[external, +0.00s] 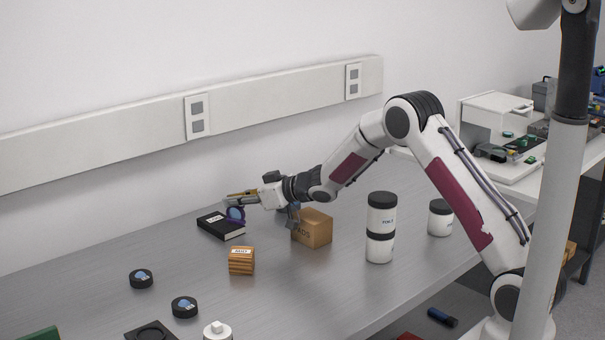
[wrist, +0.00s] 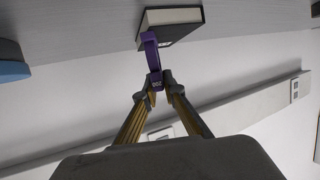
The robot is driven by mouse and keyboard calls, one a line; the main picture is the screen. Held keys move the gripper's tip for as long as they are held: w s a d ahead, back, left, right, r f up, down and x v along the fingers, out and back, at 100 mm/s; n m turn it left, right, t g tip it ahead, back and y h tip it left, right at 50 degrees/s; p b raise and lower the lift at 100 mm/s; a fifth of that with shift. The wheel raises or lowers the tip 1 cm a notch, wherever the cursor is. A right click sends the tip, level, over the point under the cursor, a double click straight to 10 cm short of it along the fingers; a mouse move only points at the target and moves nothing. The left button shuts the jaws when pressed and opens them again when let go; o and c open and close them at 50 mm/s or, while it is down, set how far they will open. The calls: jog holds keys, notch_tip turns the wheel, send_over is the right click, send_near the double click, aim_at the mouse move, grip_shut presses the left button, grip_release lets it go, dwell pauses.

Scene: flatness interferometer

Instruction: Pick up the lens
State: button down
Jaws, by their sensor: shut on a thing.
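The lens, in a purple ring mount (external: 236,213), is at my gripper's tips at the back of the grey bench. In the wrist view the purple mount (wrist: 151,48) shows edge-on, with a small white marking near the fingertips. My gripper (wrist: 157,82) is shut on it by its near end; in the external view my gripper (external: 241,197) reaches in nearly level from the right. The lens overlaps the black book-like box (external: 221,227) in view; I cannot tell whether they touch. The box also shows in the wrist view (wrist: 172,17).
A wooden block (external: 241,261) stands in front, and a cardboard box (external: 312,229) sits below my wrist. Stacked white jars (external: 380,247) and another jar (external: 440,218) stand to the right. Black discs (external: 141,279) lie front left. The back-left bench is clear.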

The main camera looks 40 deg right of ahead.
jog(key=shift+r, duration=0.1)
jog(key=shift+r, duration=4.95)
jog(key=shift+w+a+r, duration=0.1)
jog(key=shift+w+a, duration=1.4)
send_over(220, 222)
notch_tip(220, 222, down, 6)
jog(key=shift+s+f, duration=0.1)
jog(key=shift+f, duration=0.1)
jog(key=shift+f, duration=1.8)
jog(key=shift+f, duration=0.15)
